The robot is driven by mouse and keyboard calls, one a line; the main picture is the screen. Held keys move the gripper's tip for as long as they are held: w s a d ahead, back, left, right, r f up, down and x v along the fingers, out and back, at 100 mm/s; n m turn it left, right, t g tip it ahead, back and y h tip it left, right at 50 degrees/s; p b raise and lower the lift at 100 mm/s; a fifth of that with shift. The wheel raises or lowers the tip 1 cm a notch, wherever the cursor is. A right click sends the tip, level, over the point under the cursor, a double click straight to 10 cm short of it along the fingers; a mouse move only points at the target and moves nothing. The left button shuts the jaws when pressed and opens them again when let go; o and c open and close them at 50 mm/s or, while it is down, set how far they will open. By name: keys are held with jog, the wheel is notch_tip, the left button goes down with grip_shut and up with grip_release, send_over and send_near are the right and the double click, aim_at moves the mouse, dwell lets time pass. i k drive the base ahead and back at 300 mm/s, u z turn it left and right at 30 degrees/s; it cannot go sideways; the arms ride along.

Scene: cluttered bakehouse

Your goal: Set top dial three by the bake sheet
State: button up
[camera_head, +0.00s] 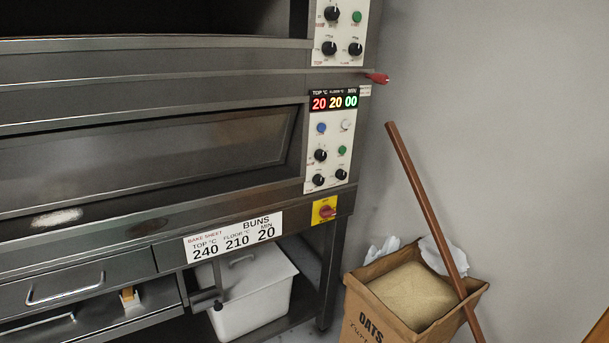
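The bake sheet (232,236) is a white label on the oven front under the window. It reads BUNS, top 240, floor 210, 20 min. Right of the window is a control panel (332,140). Its display (334,103) reads 20, 20, 00 under top, floor and min. Below are a blue button (321,128), a white button (346,125), a black dial (320,155), a green button (342,150), then a lower left dial (318,180) and lower right dial (341,175). The dial labels are too small to read. My gripper is not in view.
Another panel (343,33) above has similar dials. A yellow plate with a red switch (325,211) sits below. A brown pole (428,205) leans across an oats box (400,300) at right. A white bin (255,295) stands underneath. A drawer (130,300) holds a small brush-like item.

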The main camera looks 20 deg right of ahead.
aim_at(318, 180)
jog(key=z, duration=0.05)
jog(key=i, duration=1.3)
